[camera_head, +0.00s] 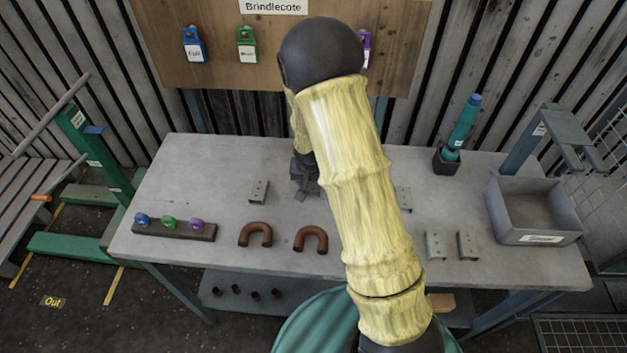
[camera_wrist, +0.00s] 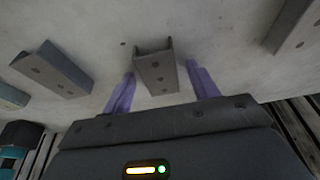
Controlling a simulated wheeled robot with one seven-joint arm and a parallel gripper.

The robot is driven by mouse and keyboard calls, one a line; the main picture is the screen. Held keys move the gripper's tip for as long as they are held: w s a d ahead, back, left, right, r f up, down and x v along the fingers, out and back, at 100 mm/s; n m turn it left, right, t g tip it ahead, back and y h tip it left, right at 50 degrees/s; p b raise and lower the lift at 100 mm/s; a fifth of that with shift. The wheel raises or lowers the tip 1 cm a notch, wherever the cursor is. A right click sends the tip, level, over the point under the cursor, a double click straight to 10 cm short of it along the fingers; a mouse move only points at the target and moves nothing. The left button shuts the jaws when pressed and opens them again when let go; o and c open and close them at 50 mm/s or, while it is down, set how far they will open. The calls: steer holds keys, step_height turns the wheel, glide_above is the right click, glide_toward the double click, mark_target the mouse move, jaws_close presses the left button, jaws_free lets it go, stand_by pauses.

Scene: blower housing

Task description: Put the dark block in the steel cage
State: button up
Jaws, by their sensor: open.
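My gripper (camera_head: 306,188) is low over the back middle of the grey table, partly hidden by my arm in the head view. In the wrist view its two purple fingers (camera_wrist: 161,78) are open, one on each side of a grey channel-shaped bracket (camera_wrist: 155,68); contact cannot be told. A long dark block (camera_head: 175,231) with blue, green and purple knobs lies at the table's left, well away from my gripper. Wire mesh (camera_head: 583,335) shows low at the right edge, cut off by the frame; whether it is the steel cage is unclear.
More brackets (camera_head: 467,246) and two brown U-shaped pipes (camera_head: 256,234) lie on the table (camera_head: 225,170). A grey bin (camera_head: 540,238) stands at the right, and a teal cylinder (camera_head: 464,125) in a dark holder behind. Pipe ends (camera_head: 235,290) show on the lower shelf.

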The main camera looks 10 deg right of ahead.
steer(key=v, duration=1.2)
steer(key=shift+r, duration=0.15)
